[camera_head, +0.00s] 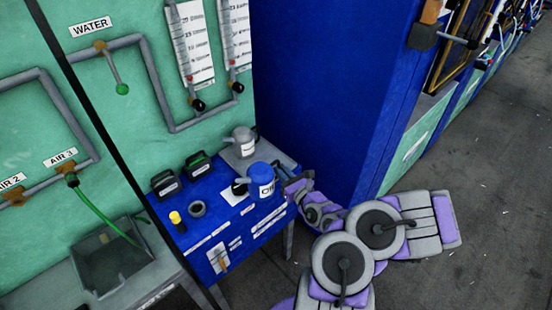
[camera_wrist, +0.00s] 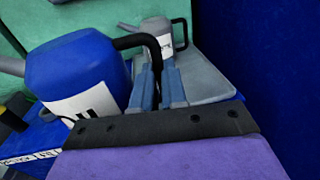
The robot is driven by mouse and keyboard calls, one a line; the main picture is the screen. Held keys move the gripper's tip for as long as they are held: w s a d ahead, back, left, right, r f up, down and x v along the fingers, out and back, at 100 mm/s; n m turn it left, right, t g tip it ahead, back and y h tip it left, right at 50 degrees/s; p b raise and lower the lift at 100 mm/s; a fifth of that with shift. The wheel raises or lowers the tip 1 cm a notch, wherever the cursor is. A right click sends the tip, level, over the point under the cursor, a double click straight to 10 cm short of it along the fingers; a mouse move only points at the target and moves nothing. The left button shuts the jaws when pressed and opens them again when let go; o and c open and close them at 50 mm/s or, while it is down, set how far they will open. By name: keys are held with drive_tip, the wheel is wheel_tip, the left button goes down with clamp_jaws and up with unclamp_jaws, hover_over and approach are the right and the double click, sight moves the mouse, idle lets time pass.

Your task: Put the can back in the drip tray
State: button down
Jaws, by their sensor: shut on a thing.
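The blue oil can (camera_head: 261,183), with a white label, is at the right side of the blue bench top. In the wrist view the blue can (camera_wrist: 78,75) fills the left, its black handle (camera_wrist: 135,42) reaching towards my fingers. My gripper (camera_head: 281,174) is at the can's right side; in the wrist view my gripper (camera_wrist: 160,78) is shut on that handle. I cannot tell whether the can touches the bench. The grey drip tray (camera_wrist: 208,82) lies just beyond my fingers; it also shows in the head view (camera_head: 232,159), with a grey can on it.
The grey can (camera_head: 243,141) stands at the tray's back. Two dark boxes (camera_head: 181,174), a dark ring (camera_head: 197,208) and a yellow-topped item (camera_head: 176,219) are on the left of the blue bench (camera_head: 222,235). A tall blue wall (camera_head: 320,90) rises close behind on the right.

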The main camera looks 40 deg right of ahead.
drive_tip(key=w+d, duration=0.1)
drive_tip(key=w+d+b, duration=0.1)
drive_tip(key=w, duration=0.1)
drive_tip(key=w+d+b, duration=0.1)
drive_tip(key=w, duration=0.1)
drive_tip(key=w+d, duration=0.1)
drive_tip(key=d, duration=0.1)
drive_tip(key=w+d+f+b, duration=0.1)
drive_tip(key=w+d, duration=0.2)
drive_tip(key=d, duration=0.1)
drive_tip(key=shift+w+f, duration=0.15)
drive_tip(key=shift+w, duration=0.1)
drive_tip(key=shift+w+a+r, duration=0.1)
drive_tip(key=shift+w+r, duration=0.1)
drive_tip(key=shift+w, duration=0.2)
wheel_tip(320, 180, down, 3)
drive_tip(key=shift+w+f+b, duration=0.1)
drive_tip(key=shift+b, duration=0.75)
drive_tip(key=shift+d+f, duration=0.2)
drive_tip(key=shift+f, duration=0.1)
drive_tip(key=shift+d+r, duration=0.1)
drive_tip(key=shift+d, duration=0.05)
drive_tip(key=c, duration=1.2)
unclamp_jaws()
drive_tip(key=shift+a, duration=0.25)
drive_tip(key=shift+o, duration=0.2)
drive_tip(key=shift+d, duration=0.1)
